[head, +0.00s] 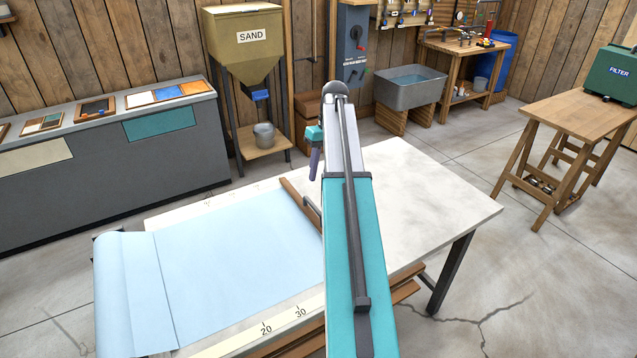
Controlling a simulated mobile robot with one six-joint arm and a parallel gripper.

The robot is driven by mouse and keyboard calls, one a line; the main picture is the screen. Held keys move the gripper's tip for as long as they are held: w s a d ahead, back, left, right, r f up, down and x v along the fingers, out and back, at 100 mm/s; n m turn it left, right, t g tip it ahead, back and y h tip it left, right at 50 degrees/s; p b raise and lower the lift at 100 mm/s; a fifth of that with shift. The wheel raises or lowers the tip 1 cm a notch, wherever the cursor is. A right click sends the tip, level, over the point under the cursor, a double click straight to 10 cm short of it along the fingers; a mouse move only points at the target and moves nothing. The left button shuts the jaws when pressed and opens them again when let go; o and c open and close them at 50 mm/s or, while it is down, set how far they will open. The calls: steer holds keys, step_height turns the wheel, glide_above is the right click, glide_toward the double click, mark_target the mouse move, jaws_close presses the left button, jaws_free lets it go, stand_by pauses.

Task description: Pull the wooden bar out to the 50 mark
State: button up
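A wooden bar (291,193) lies across the white table at the right end of a light blue sheet (230,250). A dark handle (312,206) sits on the bar, partly behind my arm. The bar's near part is hidden by my arm. A pale scale strip (283,328) along the table's near edge shows 20 and 30; no 50 mark can be seen. My gripper (315,160) shows only in part, as a teal and purple piece left of my arm's far end, above the far side of the table. Its fingers cannot be made out.
The sheet comes off a roll (118,295) at the table's left end. The white tabletop (430,195) right of my arm is bare. A sand hopper (245,50), a grey counter (90,190) and a wooden workbench (585,110) stand apart from the table.

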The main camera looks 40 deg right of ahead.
steer(key=shift+s+d+r, duration=0.1)
steer(key=shift+d+r, duration=0.05)
steer(key=shift+r, duration=0.5)
steer(key=shift+d+r, duration=0.1)
steer(key=shift+r, duration=0.55)
